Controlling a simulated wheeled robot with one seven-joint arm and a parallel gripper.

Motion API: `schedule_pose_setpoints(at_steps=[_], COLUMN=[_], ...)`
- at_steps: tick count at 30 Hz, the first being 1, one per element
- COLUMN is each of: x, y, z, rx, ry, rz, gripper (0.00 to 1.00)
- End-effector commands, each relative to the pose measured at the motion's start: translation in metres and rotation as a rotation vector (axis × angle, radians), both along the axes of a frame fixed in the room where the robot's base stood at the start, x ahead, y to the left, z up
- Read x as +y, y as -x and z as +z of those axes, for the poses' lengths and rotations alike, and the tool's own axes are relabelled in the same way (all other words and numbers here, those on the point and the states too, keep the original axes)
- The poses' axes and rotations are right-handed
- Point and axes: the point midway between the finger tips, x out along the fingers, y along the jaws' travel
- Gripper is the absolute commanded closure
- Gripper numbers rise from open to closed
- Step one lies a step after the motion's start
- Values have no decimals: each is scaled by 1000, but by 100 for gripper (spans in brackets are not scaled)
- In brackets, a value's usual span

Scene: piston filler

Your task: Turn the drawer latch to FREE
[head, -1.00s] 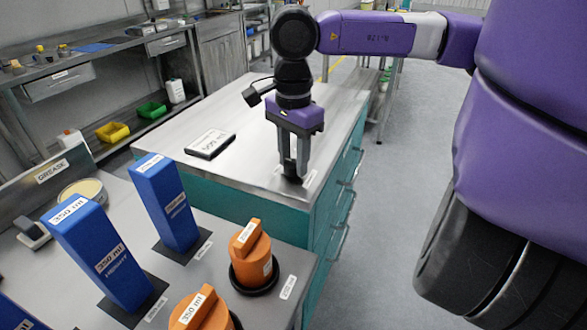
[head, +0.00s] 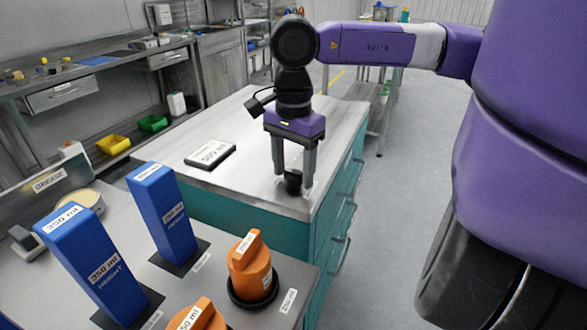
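The drawer latch (head: 293,183) is a small black knob on the steel top of the teal drawer cabinet, near its front right corner. My gripper (head: 292,177) points straight down over it, with one finger on each side. The fingers stand apart with a visible gap between them, and the knob shows low in that gap. The fingers look clear of the knob's sides. A small pale label lies beside the latch; its text and the latch's pointing direction are too small to read.
A dark-edged plate marked 500 ml (head: 210,155) lies on the cabinet top. The nearer bench carries two blue blocks marked 350 ml (head: 95,262) and (head: 163,213), and orange knobs (head: 251,267). The floor right of the cabinet (head: 400,220) is clear.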

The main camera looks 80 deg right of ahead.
Motion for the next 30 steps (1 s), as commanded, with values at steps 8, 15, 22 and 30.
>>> schedule_pose_setpoints(at_steps=[8,15,22,30], x=[-1,-1,-1,0], y=[1,1,0,0], z=[1,30,65,78], rx=[2,1,1,1], ry=[1,4,3,0], rz=[-3,-3,-2,-1], gripper=[43,43,43,43])
